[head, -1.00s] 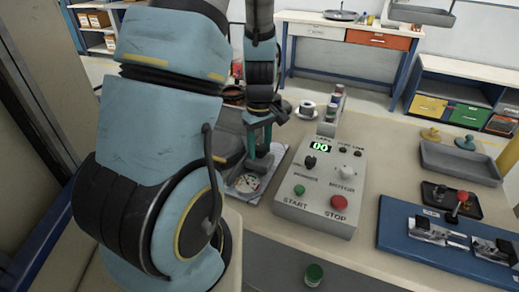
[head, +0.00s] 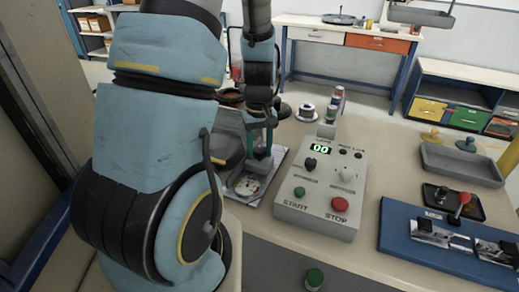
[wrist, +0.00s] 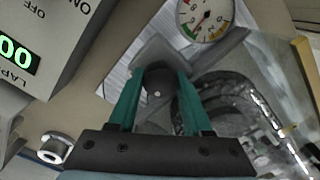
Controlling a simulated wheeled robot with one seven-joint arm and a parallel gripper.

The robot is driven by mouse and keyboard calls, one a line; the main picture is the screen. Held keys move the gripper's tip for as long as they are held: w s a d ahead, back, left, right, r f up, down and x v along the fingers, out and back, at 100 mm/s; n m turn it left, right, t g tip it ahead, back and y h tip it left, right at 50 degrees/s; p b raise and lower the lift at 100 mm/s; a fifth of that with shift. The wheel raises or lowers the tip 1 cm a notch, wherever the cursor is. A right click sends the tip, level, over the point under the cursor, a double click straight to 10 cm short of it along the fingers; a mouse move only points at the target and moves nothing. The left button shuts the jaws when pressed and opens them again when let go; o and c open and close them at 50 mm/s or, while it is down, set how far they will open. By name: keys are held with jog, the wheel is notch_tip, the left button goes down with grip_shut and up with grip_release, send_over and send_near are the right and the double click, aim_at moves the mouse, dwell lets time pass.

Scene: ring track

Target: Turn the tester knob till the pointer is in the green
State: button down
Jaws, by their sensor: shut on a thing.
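The tester is a flat grey plate with a round white dial (head: 247,185) low at the middle left of the head view. The dial also shows at the top of the wrist view (wrist: 205,17), with coloured marks and a thin pointer; I cannot tell for sure which colour it points to. The dark round knob (wrist: 160,80) is beside the dial on the plate. My gripper (wrist: 158,77) is above the plate with its teal fingers shut on the knob, one on each side. In the head view my gripper (head: 259,148) partly hides the knob.
A grey control box (head: 318,190) with a green display, START and STOP buttons stands just right of the tester. A white spool (head: 306,110) is behind it. A blue fixture board (head: 405,232) and grey tray (head: 462,165) are further right. My arm hides the left.

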jog(key=shift+c, duration=1.7)
grip_release()
